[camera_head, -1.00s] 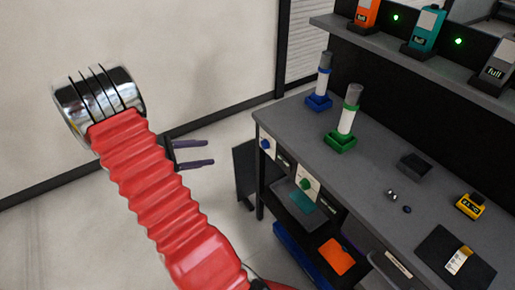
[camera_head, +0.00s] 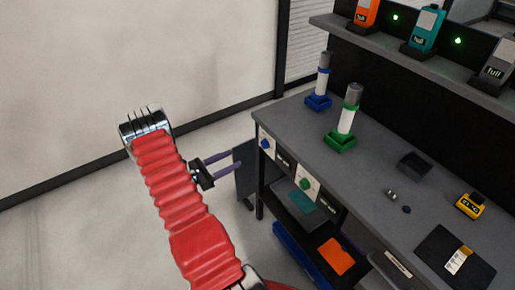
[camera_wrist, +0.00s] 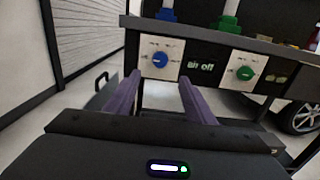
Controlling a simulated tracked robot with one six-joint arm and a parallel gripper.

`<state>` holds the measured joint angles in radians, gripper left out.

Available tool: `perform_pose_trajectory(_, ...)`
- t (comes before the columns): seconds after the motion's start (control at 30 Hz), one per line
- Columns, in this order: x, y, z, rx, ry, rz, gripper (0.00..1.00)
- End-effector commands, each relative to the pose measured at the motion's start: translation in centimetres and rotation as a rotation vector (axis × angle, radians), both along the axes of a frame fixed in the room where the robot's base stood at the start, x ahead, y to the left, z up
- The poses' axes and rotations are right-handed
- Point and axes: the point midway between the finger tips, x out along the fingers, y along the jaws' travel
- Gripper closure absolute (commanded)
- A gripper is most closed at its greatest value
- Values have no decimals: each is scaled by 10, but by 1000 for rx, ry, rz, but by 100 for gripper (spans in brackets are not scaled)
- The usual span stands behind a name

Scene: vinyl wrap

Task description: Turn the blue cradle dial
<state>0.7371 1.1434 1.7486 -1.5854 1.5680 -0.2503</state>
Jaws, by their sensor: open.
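The blue cradle dial (camera_head: 266,144) sits on a white plate on the front of the grey workbench (camera_head: 385,165), near its left corner. In the wrist view the blue dial (camera_wrist: 161,60) is ahead, above and between my fingertips. My gripper (camera_head: 236,160) is open and empty, with its purple fingers pointing toward the bench front. It stands a little left of the dial and apart from it. The fingers also show in the wrist view (camera_wrist: 160,80). A blue cradle (camera_head: 318,102) holding a white and grey cylinder stands on the bench top above the dial.
A green dial (camera_head: 306,184) is to the right of the blue one, below a green cradle (camera_head: 340,140). A dark panel (camera_head: 244,175) stands at the bench's left end. A yellow device (camera_head: 471,206) lies on the bench. Floor is clear on the left.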

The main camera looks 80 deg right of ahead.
Motion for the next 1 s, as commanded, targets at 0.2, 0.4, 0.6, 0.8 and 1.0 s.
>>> perform_pose_trajectory(0.2,-1,-1,0,1,-1,-1,50)
perform_pose_trajectory(0.4,-12,-13,0,0,-1,-3,50)
perform_pose_trajectory(0.6,-31,-34,0,-1,-1,-3,50)
perform_pose_trajectory(0.8,-51,-57,0,0,-1,-3,50)
perform_pose_trajectory(1.0,-72,-80,0,0,-1,-3,50)
